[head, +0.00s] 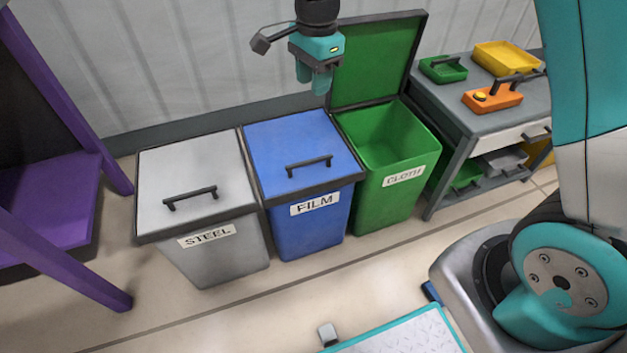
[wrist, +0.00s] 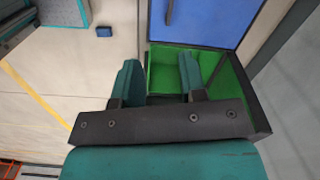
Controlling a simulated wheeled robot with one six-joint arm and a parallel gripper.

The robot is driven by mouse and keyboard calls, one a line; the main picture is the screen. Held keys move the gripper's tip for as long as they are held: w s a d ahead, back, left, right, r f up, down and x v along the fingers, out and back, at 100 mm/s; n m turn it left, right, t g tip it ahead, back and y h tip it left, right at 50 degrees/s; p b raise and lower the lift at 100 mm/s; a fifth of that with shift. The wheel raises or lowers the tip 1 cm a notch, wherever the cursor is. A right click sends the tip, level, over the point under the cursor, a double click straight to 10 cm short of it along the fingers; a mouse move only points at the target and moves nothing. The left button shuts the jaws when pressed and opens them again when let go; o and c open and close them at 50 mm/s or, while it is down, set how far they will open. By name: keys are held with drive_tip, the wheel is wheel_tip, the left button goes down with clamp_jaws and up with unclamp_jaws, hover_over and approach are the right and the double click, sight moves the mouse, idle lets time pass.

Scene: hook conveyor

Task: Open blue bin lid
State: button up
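The blue bin (head: 307,228), labelled FILM, stands between the grey and green bins. Its blue lid (head: 285,140) is shut, with a dark bar handle (head: 309,165) on top near the front edge. In the wrist view the blue lid (wrist: 215,20) is at the top, with part of its handle (wrist: 168,12) at the picture's upper edge. My gripper (head: 313,82) is in the air, at the back near the raised green lid, apart from the blue handle. In the wrist view my gripper (wrist: 160,72) has its two fingers apart, with nothing between them.
The green CLOTH bin (head: 428,165) is open, its green lid (head: 375,60) standing up behind. The grey STEEL bin's lid (head: 195,180) is shut. A cart (head: 445,100) with coloured trays stands at the right, a purple frame (head: 75,205) at the left. Floor in front is mostly clear.

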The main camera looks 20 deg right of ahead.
sight(314, 159)
drive_tip(key=w+f+m+b, duration=0.1)
drive_tip(key=f+b, duration=0.1)
drive_tip(key=f, duration=0.6)
drive_tip(key=w+d+f+m+b, duration=0.1)
drive_tip(key=f+b, duration=0.2)
drive_tip(key=f, duration=0.5)
drive_tip(key=w+f+m+b, duration=0.1)
drive_tip(key=f+b, duration=0.2)
drive_tip(key=f, duration=0.5)
drive_tip(key=shift+w+d+f+h, duration=0.1)
drive_tip(key=shift+d+f+h, duration=0.05)
drive_tip(key=shift+f+h, duration=0.2)
clamp_jaws()
